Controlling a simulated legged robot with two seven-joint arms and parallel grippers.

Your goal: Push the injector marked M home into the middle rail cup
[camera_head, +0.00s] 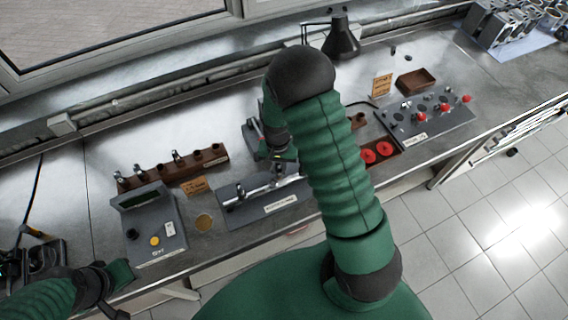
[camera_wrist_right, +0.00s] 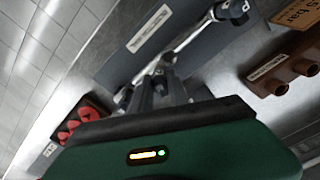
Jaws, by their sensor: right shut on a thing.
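My right gripper (camera_head: 279,166) points down over the silver rail (camera_head: 258,190) on its grey labelled plate (camera_head: 230,217). In the right wrist view its fingers (camera_wrist_right: 160,88) are shut on a small part at the middle of the rail (camera_wrist_right: 193,37), apparently an injector. The fingers hide most of this part, so its mark and how deep it sits cannot be seen. Another metal fitting (camera_wrist_right: 235,10) stands at the rail's far end. My left gripper (camera_head: 112,283) is at the lower left, away from the rail; its fingers are unclear.
A brown rack (camera_head: 165,172) with several sockets stands behind a grey tester box (camera_head: 152,225). An orange card (camera_head: 195,186) lies between rack and rail plate. Right of my arm are a tray with red caps (camera_head: 376,153) and a grey panel with red knobs (camera_head: 425,118).

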